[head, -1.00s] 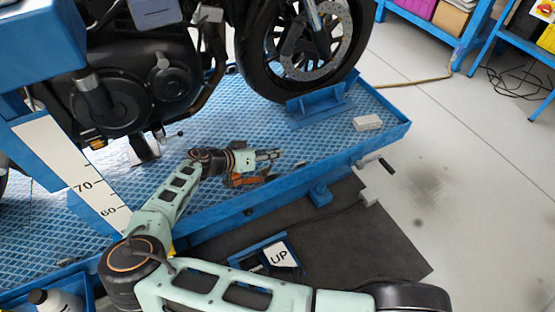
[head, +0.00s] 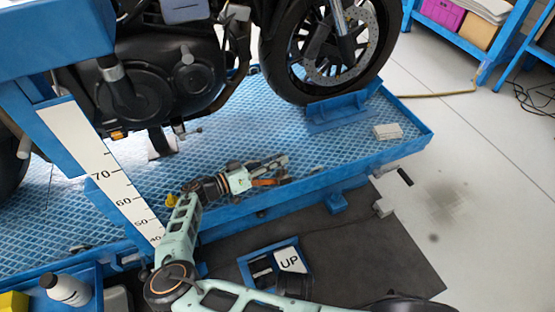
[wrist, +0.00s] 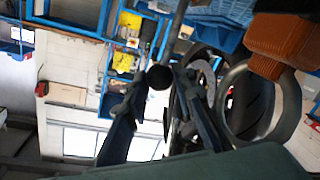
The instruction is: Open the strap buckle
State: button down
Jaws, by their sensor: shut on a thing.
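My gripper (head: 284,160) is low over the blue lift platform, near its front edge, with its fingers pointing right. In the wrist view, its two dark fingers (wrist: 158,105) close around a slim dark rod with a round black knob (wrist: 159,77), which looks like the lever of the strap buckle. The orange strap (head: 266,182) shows just below the gripper in the head view. In the wrist view, the orange strap (wrist: 285,40) is at the upper right, above a grey ring (wrist: 286,118). The buckle body is too small or hidden to make out.
The motorcycle's front wheel (head: 325,45) stands in a blue chock (head: 338,112) behind my gripper. A white block (head: 388,131) lies at the platform's right. A blue post with a scale (head: 110,170) stands at left. Grey floor is free at right.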

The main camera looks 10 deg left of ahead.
jog(key=c, duration=1.9)
grip_release()
notch_tip(320, 180, up, 10)
